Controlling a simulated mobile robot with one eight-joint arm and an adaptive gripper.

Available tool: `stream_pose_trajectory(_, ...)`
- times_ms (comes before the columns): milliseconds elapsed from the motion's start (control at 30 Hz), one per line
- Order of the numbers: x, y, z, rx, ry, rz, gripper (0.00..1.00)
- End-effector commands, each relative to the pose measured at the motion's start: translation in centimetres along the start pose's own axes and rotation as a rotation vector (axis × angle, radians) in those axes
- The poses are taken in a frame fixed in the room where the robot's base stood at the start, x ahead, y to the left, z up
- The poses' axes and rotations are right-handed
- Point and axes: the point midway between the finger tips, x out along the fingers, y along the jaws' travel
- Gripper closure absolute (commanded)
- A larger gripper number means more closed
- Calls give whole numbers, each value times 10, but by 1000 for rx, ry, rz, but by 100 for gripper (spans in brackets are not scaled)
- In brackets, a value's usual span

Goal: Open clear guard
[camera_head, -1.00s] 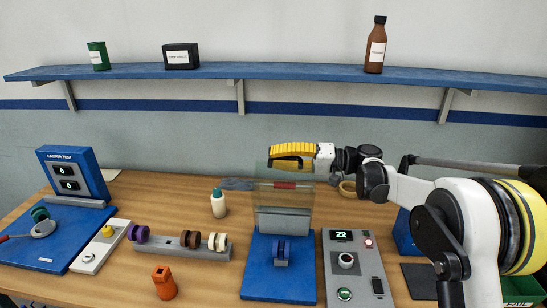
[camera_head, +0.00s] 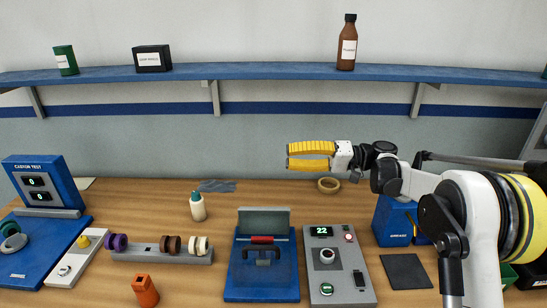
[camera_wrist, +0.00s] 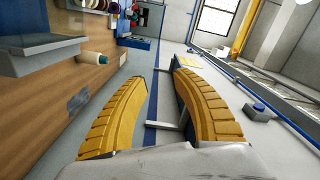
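The clear guard (camera_head: 262,276) lies lowered over the blue fixture (camera_head: 234,290) on the bench in the head view. A wheel shows dimly through the guard. My gripper (camera_head: 290,157) is open and empty, above and behind the fixture, pointing left and apart from the guard. In the wrist view my gripper (camera_wrist: 160,74) shows two yellow fingers spread with nothing between them.
Right of the fixture is a control panel (camera_head: 338,265) reading 22. Left are a wheel rack (camera_head: 160,254), a white bottle (camera_head: 197,206) and an orange part (camera_head: 145,290). A tape roll (camera_head: 328,185) lies behind. A blue shelf (camera_head: 280,71) spans the wall.

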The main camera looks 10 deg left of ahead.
Motion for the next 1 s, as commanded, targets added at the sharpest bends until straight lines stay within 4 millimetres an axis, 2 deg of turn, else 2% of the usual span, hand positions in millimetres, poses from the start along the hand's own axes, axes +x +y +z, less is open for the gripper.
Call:
stream_pose_trajectory(133, -10, 0, 0, 0, 1, 1, 66)
stream_pose_trajectory(467, -11, -1, 0, 2, 1, 5, 66)
stream_pose_trajectory(667, -13, -18, 12, 47, 21, 148, 66)
stream_pose_trajectory(767, -20, -30, 30, 88, 47, 298, 66)
stream_pose_trajectory(867, -33, -40, 57, 123, 79, 462, 66)
stream_pose_trajectory(1000, -57, -50, 106, 153, 127, 688, 66)
